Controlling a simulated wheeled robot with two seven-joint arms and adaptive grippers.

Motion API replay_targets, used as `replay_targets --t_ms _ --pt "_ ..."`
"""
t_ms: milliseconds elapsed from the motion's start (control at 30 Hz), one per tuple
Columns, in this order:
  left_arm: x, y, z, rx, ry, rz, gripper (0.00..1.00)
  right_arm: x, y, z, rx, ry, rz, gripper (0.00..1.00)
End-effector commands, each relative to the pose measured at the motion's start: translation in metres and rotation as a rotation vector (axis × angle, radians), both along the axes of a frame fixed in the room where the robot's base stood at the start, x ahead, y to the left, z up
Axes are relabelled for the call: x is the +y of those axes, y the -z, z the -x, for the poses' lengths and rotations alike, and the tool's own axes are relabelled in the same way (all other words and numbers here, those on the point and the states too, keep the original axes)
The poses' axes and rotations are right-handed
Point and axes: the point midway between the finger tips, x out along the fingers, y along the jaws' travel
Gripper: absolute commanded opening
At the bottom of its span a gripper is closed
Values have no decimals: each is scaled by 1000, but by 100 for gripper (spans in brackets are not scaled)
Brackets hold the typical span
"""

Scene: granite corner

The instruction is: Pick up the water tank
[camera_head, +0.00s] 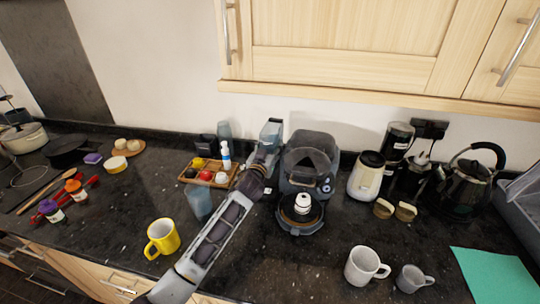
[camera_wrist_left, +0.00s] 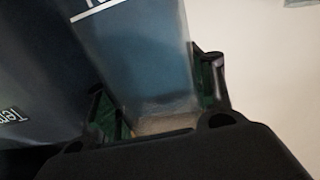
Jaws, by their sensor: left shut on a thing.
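The water tank (camera_head: 269,137) is a grey-blue translucent container beside the left side of the dark coffee machine (camera_head: 311,152). My left gripper (camera_head: 262,160) reaches it from the front and is shut on it. In the left wrist view the tank (camera_wrist_left: 145,65) sits between the two fingers (camera_wrist_left: 155,100), with the dark machine body (camera_wrist_left: 45,60) close on the left. Whether the tank touches the machine or the counter is hidden by my arm. My right gripper is not in view.
A wooden tray (camera_head: 190,178) with small items and a blue glass (camera_head: 198,203) stand left of my arm. A yellow mug (camera_head: 162,238) is near the front. A cream grinder (camera_head: 367,177) and black kettle (camera_head: 463,190) stand right. The wall cupboard (camera_head: 350,50) hangs above.

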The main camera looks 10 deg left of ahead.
Motion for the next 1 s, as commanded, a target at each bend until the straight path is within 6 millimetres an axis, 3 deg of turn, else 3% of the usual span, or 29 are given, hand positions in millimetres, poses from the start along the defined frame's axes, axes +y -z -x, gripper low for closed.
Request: replay_targets --t_ms 33,100,400,1000 --pt "-2 -15 0 -15 6 5 4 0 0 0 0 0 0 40" --pt "-2 -24 0 -14 5 3 4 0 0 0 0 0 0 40" --pt "-1 -48 0 -9 3 3 4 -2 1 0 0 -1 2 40" --pt "0 -50 0 -7 2 2 4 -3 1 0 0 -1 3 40"
